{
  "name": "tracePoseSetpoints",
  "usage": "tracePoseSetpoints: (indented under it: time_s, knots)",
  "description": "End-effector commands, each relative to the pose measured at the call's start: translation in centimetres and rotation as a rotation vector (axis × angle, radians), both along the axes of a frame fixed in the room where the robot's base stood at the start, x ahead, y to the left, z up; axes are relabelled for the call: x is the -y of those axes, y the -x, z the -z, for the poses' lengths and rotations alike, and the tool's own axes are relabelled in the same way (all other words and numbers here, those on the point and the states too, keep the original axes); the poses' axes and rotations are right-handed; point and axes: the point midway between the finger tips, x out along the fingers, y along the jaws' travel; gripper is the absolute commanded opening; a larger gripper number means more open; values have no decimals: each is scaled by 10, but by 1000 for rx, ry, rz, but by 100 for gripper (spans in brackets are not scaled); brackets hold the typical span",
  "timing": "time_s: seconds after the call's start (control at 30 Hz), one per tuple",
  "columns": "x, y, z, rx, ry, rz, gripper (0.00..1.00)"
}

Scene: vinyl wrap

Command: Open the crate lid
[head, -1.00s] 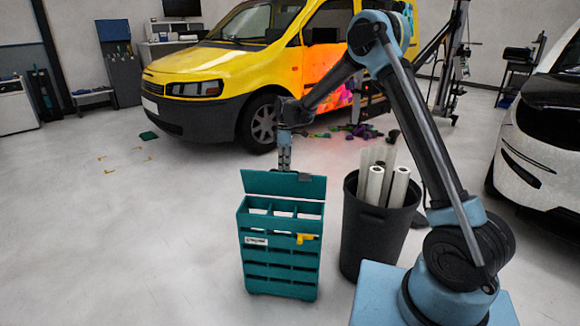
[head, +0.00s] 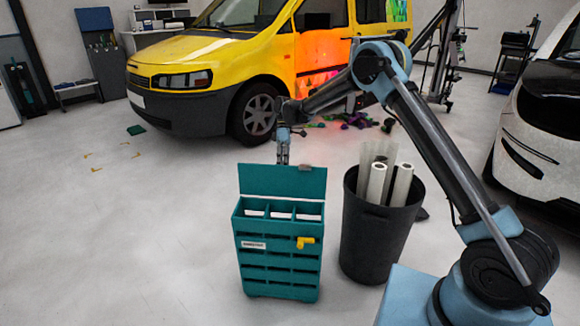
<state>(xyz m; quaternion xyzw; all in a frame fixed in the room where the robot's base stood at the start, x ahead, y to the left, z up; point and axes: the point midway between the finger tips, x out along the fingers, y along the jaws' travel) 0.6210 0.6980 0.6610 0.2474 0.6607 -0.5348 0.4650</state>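The teal crate (head: 279,270) stands on the floor in the middle of the head view. Its lid (head: 281,181) is raised and stands nearly upright at the back edge. The open top shows compartments with white contents. A yellow latch or handle (head: 306,242) sits on the crate's front right, and a small white label is on the front left. My gripper (head: 283,158) is just behind and above the lid's top edge. Its fingertips are partly hidden by the lid, so I cannot tell whether they are open or shut or touch it.
A black bin (head: 374,235) with white rolls stands right of the crate, close to my arm. A yellow van (head: 215,75) is behind, with dark and colored scraps (head: 352,120) on the floor beside it. A white car (head: 540,130) is at the right. The left floor is mostly clear.

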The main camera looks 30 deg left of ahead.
Motion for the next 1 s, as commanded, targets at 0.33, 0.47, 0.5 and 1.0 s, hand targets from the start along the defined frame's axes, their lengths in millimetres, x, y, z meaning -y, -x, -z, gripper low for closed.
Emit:
tracePoseSetpoints:
  time_s: [0.33, 0.47, 0.5, 1.0]
  knots:
    - [-2, 1, -4, -2, -9, 0, 14]
    - [-1, 0, -3, -1, -7, 2, 30]
    - [-1, 0, -3, -2, -7, 2, 30]
    - [-4, -13, -25, -1, -5, 4, 30]
